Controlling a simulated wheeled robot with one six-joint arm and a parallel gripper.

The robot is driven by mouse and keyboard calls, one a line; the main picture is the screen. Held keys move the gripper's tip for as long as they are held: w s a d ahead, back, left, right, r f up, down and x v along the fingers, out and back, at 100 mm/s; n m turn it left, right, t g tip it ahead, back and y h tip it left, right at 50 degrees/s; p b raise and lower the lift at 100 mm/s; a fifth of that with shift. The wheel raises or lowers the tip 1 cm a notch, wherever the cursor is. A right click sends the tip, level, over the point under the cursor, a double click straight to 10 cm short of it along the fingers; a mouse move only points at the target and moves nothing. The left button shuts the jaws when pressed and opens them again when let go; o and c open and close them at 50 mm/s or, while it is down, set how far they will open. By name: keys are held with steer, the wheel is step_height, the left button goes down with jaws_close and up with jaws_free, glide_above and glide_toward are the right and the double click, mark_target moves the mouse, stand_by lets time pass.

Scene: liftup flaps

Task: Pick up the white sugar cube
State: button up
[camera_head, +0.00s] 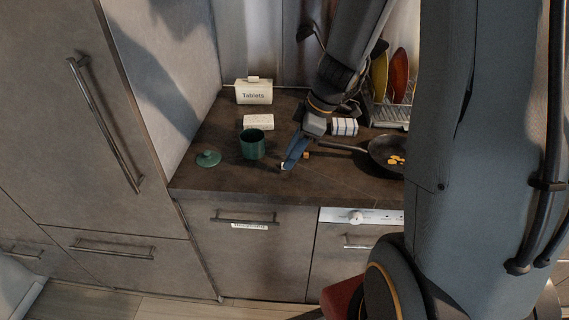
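A tiny pale cube, which looks like the white sugar cube (283,166), shows on the dark countertop (235,178) near its front edge. My gripper (288,165) points down with its blue fingers right at this cube. The fingers overlap in this view, so I cannot tell whether they are apart or closed on the cube. Whether the cube touches the counter is too small to see. A small orange-brown cube (306,155) lies just right of the fingers.
A green mug (253,144) and its green lid (208,158) stand left of my gripper. Behind are a white block (258,122), a Tablets box (254,92) and a striped item (344,127). A pan (384,152) with orange pieces and a dish rack (388,114) are right.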

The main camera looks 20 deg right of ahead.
steer(key=shift+x, duration=1)
jaws_close()
steer(key=shift+r, duration=0.1)
